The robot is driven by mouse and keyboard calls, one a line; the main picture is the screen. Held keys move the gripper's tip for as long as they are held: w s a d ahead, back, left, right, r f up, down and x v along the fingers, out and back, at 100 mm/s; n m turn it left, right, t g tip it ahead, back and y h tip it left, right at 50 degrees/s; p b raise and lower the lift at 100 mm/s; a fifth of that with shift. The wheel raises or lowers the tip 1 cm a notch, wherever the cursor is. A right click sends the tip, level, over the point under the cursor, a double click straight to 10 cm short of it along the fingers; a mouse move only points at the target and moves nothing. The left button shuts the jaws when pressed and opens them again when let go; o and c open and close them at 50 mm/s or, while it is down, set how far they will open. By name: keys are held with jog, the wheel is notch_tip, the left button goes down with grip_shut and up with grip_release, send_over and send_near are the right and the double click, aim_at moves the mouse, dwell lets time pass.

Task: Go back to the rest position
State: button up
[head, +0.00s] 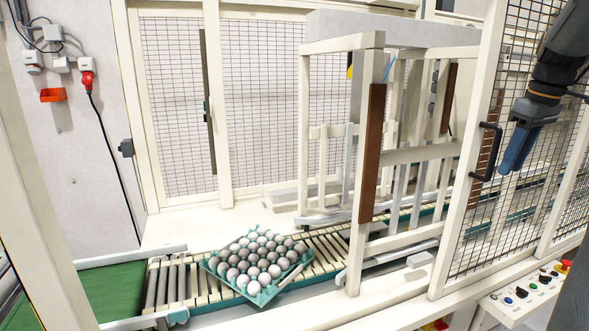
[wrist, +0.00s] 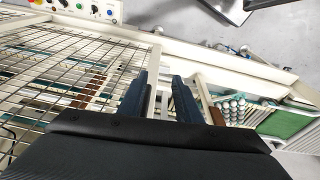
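My gripper (head: 510,165) hangs in the upper right of the head view, in front of the mesh guard, with its dark blue fingers pointing down. In the wrist view my gripper (wrist: 164,80) shows two fingers apart with a clear gap and nothing between them, so it is open and empty. A teal tray (head: 262,299) full of white and greyish eggs sits turned at an angle on the roller conveyor, well away to the left of my gripper. The eggs also show small at the right of the wrist view (wrist: 238,108).
A cream frame (head: 357,250) stands over the conveyor, right of the tray. A mesh guard door (head: 470,235) with a black handle (head: 487,152) is near my gripper. A control panel (head: 525,292) with buttons is at lower right. A green belt (head: 105,290) lies at left.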

jog(key=a+f+m+b, duration=0.1)
jog(key=a+f+m, duration=0.1)
jog(key=a+f, duration=1.05)
jog(key=s+a+f, duration=0.4)
jog(key=a+f, duration=0.1)
jog(key=a, duration=0.3)
jog(key=s+a+f+m+b, duration=0.1)
jog(key=s+a+f, duration=0.4)
jog(key=a, duration=0.3)
jog(key=s+a+f+m+b, duration=0.1)
jog(key=s+a+f, duration=0.4)
jog(key=a, duration=0.4)
jog(key=shift+f+g, duration=0.4)
jog(key=shift+f, duration=0.25)
jog(key=shift+w, duration=0.1)
